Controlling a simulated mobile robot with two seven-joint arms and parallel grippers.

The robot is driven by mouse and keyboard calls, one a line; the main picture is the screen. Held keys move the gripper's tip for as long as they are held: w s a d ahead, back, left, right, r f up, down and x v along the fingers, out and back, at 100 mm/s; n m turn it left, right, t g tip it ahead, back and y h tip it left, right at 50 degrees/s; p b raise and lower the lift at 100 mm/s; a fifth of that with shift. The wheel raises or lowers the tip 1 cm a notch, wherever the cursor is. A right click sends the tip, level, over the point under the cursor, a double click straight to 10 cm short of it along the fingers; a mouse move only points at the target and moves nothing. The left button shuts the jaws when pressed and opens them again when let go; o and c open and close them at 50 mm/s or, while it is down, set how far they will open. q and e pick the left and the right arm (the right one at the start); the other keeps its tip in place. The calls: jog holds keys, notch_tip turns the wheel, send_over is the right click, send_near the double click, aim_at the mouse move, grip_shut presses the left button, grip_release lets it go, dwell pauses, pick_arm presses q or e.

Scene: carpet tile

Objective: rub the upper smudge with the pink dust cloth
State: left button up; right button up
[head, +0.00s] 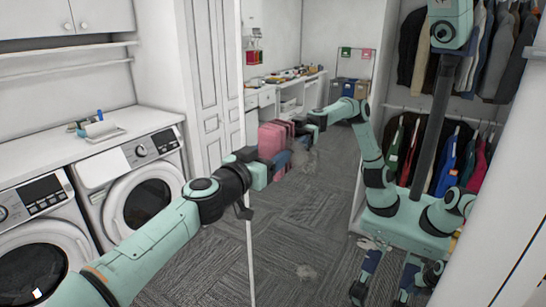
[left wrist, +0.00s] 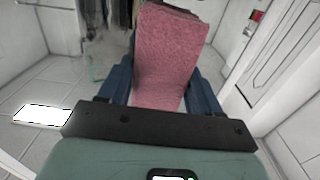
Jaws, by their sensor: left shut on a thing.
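The pink dust cloth (head: 271,140) is held up in front of a large mirror (head: 330,215). My left gripper (head: 279,163) is shut on it. In the left wrist view the cloth (left wrist: 168,55) stands out as a folded pad between the blue fingers (left wrist: 160,90). The upper smudge (head: 303,161) is a pale grey patch on the mirror, just right of the gripper and a little lower than the cloth. Whether the cloth touches the glass I cannot tell. My right gripper shows only as a small reflection at the lower right.
Another pale smudge (head: 307,272) lies lower on the mirror, and a further patch (head: 371,243) is to its right. Washing machines (head: 147,195) under a white counter (head: 60,150) stand on the left. The room and clothes beyond the mirror's edge are reflections.

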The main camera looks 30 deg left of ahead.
aim_at(318, 157)
pick_arm(q)
jog(key=shift+r, duration=0.35)
jog(key=shift+d, duration=1.05)
jog(key=shift+s+d+p, duration=0.2)
jog(key=shift+d+p, duration=0.1)
jog(key=shift+d, duration=1.6)
jog(key=shift+s+d+p, duration=0.15)
jog(key=shift+d+p, duration=0.25)
jog(key=shift+d, duration=1.05)
jog(key=shift+s+d+p, duration=0.1)
jog(key=shift+d+p, duration=0.2)
jog(key=shift+d, duration=0.65)
pick_arm(e)
jog(key=r, duration=0.1)
jog(key=w+r, duration=0.1)
jog(key=shift+w+r, duration=0.15)
jog(key=shift+r, duration=0.15)
pick_arm(q)
jog(key=shift+a, duration=0.1)
